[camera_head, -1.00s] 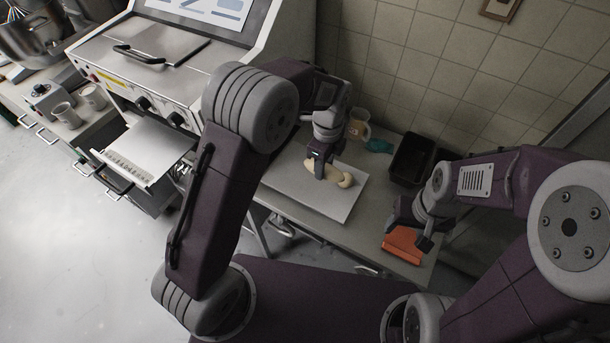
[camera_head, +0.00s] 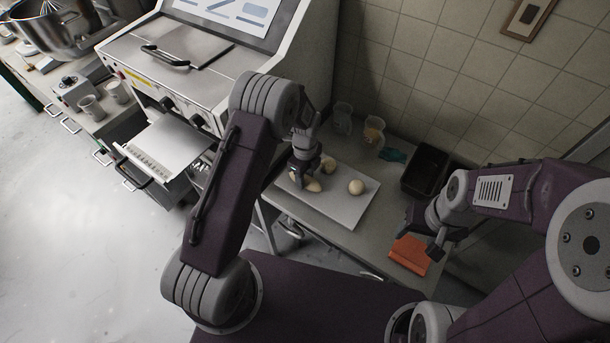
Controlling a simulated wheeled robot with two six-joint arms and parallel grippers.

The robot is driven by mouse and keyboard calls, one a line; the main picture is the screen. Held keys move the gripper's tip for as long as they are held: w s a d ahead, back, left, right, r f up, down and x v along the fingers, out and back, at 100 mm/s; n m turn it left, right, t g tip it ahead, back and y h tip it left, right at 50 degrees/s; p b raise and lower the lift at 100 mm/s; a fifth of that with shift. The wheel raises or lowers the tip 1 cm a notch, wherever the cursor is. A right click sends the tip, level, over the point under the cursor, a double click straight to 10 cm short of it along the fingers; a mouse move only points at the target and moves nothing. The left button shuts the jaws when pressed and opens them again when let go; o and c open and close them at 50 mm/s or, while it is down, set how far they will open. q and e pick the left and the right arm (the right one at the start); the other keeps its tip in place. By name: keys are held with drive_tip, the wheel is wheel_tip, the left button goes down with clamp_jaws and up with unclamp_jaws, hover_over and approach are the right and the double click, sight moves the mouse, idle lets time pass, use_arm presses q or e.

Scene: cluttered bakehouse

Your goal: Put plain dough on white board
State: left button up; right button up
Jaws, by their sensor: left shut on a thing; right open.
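The white board (camera_head: 341,210) lies on the worktop. A pale elongated piece of dough (camera_head: 311,184) is at its left part, under my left gripper (camera_head: 301,180). My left gripper is shut on this dough and hides part of it; I cannot tell whether it touches the board. A round pale dough ball (camera_head: 356,187) sits on the right part of the board. Another pale dough ball (camera_head: 329,166) is near its back edge. My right gripper (camera_head: 427,236) is open and empty, above the worktop to the right of the board.
An orange-red item (camera_head: 409,255) lies below my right gripper. A dark bin (camera_head: 426,171), a teal item (camera_head: 393,155), a tan cup (camera_head: 374,131) and a clear container (camera_head: 343,118) stand at the back by the wall. A large steel machine (camera_head: 200,60) stands left of the worktop.

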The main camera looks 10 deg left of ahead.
use_arm(q)
drive_tip(key=shift+f, duration=0.15)
drive_tip(key=o, duration=1)
drive_tip(key=shift+s, duration=0.1)
drive_tip(key=shift+r, duration=0.35)
wheel_tip(320, 180, up, 12)
drive_tip(key=shift+f+b, duration=0.15)
drive_tip(key=shift+b, duration=0.6)
